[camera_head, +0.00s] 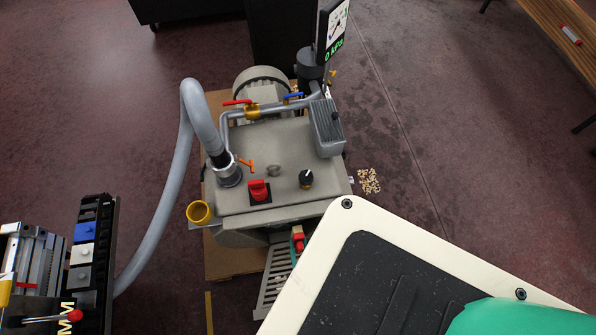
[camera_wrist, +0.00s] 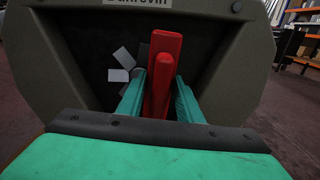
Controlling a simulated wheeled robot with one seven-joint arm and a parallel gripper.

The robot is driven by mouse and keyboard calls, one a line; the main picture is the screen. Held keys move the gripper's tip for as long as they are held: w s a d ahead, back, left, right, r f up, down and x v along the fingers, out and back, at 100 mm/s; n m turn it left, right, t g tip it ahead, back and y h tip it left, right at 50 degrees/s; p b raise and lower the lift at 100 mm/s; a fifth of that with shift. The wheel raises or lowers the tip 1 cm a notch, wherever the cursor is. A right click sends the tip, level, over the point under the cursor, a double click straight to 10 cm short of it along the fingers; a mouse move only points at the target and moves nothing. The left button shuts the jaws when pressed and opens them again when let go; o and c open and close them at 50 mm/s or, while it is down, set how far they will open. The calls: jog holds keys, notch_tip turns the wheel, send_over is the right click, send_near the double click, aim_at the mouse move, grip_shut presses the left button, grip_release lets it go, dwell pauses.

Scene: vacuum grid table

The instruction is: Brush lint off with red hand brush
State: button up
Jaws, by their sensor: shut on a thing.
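The red hand brush (camera_wrist: 163,75) stands upright between the two teal fingers of my gripper (camera_wrist: 160,95) in the wrist view. My gripper is shut on its red handle. Its bristles cannot be made out. In the head view, a small red part (camera_head: 298,239) that looks like the brush shows at the front of the grey pump machine (camera_head: 262,190). A bit of teal finger shows just below it; the rest is hidden behind the pale-framed dark panel. A slotted grey grille (camera_head: 270,290) with small pale specks, possibly lint, lies just left of this panel.
A grey hose (camera_head: 170,190) arches left of the machine. Valves, a red switch (camera_head: 259,190) and a gauge display (camera_head: 333,30) sit on it. Pale chips (camera_head: 369,181) lie on the floor to its right.

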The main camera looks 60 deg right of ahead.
aim_at(300, 252)
jog(key=shift+s+a, duration=0.15)
jog(key=shift+v, duration=1.35)
